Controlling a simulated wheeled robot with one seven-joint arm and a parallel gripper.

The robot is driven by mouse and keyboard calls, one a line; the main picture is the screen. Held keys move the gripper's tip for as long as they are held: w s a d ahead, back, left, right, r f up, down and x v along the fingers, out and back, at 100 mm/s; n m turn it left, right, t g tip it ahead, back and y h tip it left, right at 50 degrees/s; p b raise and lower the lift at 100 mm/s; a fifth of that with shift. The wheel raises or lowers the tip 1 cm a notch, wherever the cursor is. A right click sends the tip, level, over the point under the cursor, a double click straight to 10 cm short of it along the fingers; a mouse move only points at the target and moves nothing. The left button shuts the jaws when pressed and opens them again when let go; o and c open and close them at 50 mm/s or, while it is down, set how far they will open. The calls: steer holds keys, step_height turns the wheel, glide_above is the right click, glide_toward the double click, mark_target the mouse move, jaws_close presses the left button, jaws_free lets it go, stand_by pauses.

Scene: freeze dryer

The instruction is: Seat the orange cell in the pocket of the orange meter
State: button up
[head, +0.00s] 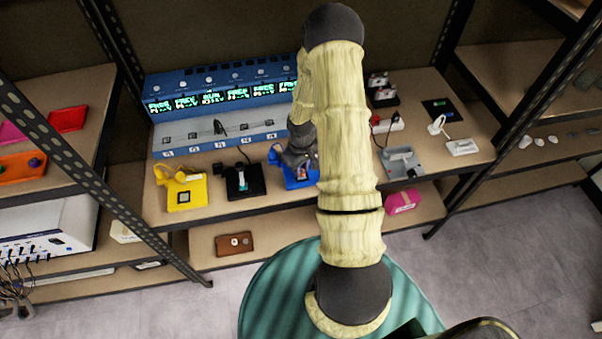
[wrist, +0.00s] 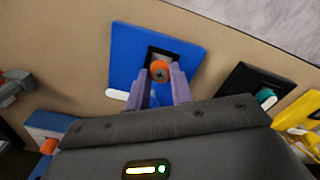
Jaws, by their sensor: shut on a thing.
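The orange cell (wrist: 160,70) shows its round end between the fingertips of my gripper (wrist: 160,82) in the wrist view. My gripper is shut on it. The cell is over or in a dark recess in a blue plate (wrist: 128,55); I cannot tell how deep it sits. In the head view, the blue plate's device (head: 290,177) stands near the shelf's front edge, and my gripper (head: 302,170) reaches down onto it, hiding part of it. I see no clearly orange meter; the plate under the cell is blue.
A black device (head: 243,180) and a yellow one (head: 187,192) stand to the left of the blue device. A grey device (head: 402,163) stands to the right. A blue console (head: 220,105) with lit displays is behind. Shelf posts flank the bench.

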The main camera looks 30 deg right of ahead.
steer(key=shift+r+p, duration=1.45)
steer(key=shift+r, duration=0.45)
steer(key=w+a+r+m, duration=0.2)
steer(key=a+r, duration=0.2)
steer(key=a, duration=0.9)
steer(key=shift+w+a+m, duration=0.15)
steer(key=shift+a+m, duration=0.15)
steer(key=shift+m, duration=0.1)
